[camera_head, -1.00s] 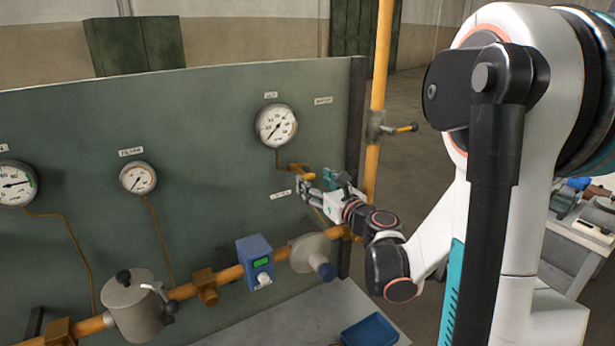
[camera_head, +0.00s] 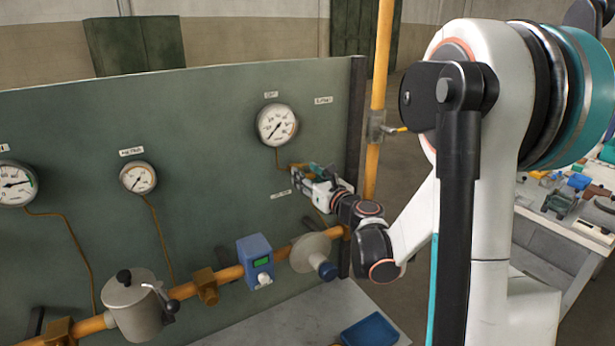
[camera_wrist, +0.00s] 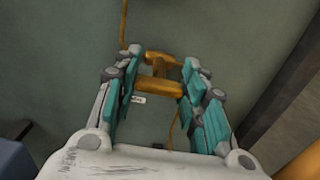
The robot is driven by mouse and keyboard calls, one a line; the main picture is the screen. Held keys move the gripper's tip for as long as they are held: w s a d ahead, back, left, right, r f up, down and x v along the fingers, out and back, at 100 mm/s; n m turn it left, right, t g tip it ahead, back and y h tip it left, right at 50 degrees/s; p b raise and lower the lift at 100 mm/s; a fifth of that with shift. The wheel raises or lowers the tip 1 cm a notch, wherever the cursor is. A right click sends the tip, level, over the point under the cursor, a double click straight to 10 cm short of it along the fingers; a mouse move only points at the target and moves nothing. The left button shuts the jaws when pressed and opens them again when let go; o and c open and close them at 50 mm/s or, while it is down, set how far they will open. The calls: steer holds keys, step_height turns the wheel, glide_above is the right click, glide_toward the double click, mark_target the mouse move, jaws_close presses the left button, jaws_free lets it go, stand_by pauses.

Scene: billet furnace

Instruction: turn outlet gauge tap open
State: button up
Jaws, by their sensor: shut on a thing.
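The outlet gauge tap, a small brass-coloured valve (camera_wrist: 158,88), sits on the thin pipe below the rightmost gauge (camera_head: 277,125). In the wrist view its bar lies crosswise between the teal finger pads. My gripper (camera_wrist: 161,76) is shut on the tap, with one finger at each end of the bar. In the head view my gripper (camera_head: 309,177) is close to the panel, under that gauge, and hides most of the tap. The gauge has a white dial with a dark needle pointing to the lower left.
The green panel (camera_head: 215,180) carries two more gauges at left. An orange pipe (camera_head: 228,275) with a blue meter (camera_head: 256,262) and a round grey regulator (camera_head: 310,252) runs below my gripper. A blue tray (camera_head: 369,332) lies on the bench. A vertical yellow pipe (camera_head: 372,165) stands right of the panel.

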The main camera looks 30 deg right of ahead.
steer(key=shift+n, duration=0.3)
steer(key=n+b, duration=0.2)
steer(key=n, duration=0.1)
steer(key=shift+a+f+n, duration=0.1)
steer(key=shift+n, duration=0.3)
steer(key=n+b, duration=0.1)
steer(key=n, duration=0.3)
steer(key=shift+a+b, duration=0.1)
steer(key=shift+b, duration=0.3)
steer(key=n+b, duration=0.1)
steer(key=n, duration=0.4)
steer(key=shift+f, duration=0.1)
steer(key=shift+n+b, duration=0.6)
steer(key=shift+n, duration=1.6)
steer(key=o, duration=1.1)
